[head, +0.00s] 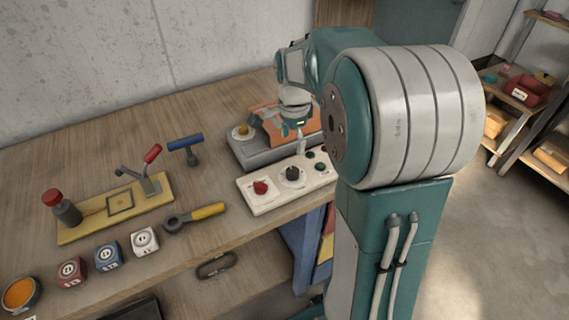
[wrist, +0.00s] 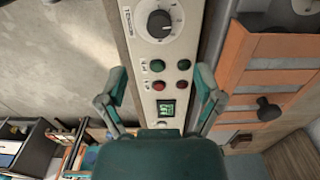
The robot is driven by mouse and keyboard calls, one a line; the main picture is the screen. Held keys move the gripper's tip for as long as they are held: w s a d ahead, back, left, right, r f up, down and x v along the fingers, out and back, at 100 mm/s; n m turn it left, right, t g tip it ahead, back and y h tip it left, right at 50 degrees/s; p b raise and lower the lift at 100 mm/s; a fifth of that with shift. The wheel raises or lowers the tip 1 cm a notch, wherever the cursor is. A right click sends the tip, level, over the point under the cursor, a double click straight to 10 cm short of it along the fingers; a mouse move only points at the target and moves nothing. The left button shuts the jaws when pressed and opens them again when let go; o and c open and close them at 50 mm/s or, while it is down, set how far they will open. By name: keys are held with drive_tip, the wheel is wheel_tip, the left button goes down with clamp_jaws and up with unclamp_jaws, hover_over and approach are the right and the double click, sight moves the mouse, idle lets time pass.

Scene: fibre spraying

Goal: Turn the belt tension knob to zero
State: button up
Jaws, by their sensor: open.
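A white control panel (head: 262,206) lies along the bench's front edge. It carries a red knob (head: 260,187) at its left and a black knob (head: 292,173) on a numbered dial near its middle. In the wrist view the black knob (wrist: 160,23) shows at the top, beyond my fingertips, with a scale around it; the small label is too fine to read. My gripper (wrist: 161,72) is open and empty, its two fingers spread either side of the panel. In the head view my gripper (head: 301,146) hangs above the panel's right half, partly hidden by my arm.
Green and red buttons (wrist: 158,86) and a lit green switch (wrist: 166,108) sit between my fingers. A grey machine with an orange part (wrist: 262,55) stands directly behind the panel. A yellow-handled tool (head: 207,211) and a clamp fixture (head: 115,208) lie left.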

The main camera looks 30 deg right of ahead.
sight(293, 170)
wheel_tip(293, 170, down, 11)
drive_tip(key=shift+r, duration=0.1)
idle(0.4)
drive_tip(key=shift+d, duration=0.1)
drive_tip(key=c, duration=1.2)
